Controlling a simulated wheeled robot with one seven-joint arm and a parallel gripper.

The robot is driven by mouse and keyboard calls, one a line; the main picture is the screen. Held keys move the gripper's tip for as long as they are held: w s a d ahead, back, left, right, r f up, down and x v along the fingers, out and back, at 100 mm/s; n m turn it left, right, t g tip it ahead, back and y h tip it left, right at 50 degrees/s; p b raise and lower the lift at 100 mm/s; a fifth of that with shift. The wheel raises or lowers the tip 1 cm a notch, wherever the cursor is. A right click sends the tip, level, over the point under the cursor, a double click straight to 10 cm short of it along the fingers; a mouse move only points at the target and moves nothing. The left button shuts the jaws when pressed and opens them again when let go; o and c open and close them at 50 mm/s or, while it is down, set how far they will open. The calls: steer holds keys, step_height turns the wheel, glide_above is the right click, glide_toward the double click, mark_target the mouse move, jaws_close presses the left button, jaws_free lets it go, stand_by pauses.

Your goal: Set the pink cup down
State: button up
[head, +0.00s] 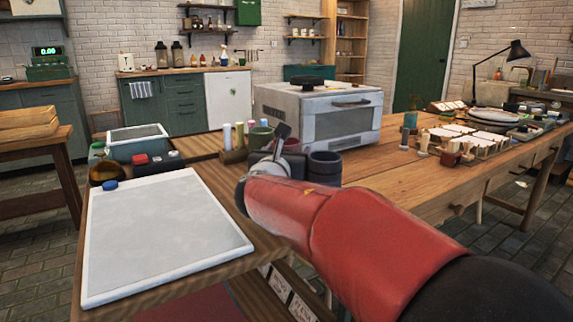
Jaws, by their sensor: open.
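My red arm reaches in from the lower right, and my gripper (280,145) is at its far end, over the back of the near table. One dark finger sticks up; the rest is largely hidden by my arm. A dull pink cup (292,144) shows just behind the gripper, partly covered by it. I cannot tell whether the cup touches the finger or what its base rests on. The gripper is open.
A green cup (260,136) and a dark blue cup (325,168) stand close by the gripper. A rack of coloured sticks (233,154) is to the left. A white-framed board (160,235) covers the front left. A grey kiln (318,112) stands behind.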

steer(key=shift+w, duration=0.1)
steer(key=shift+c, duration=0.2)
steer(key=shift+r, duration=0.1)
steer(key=c, duration=1)
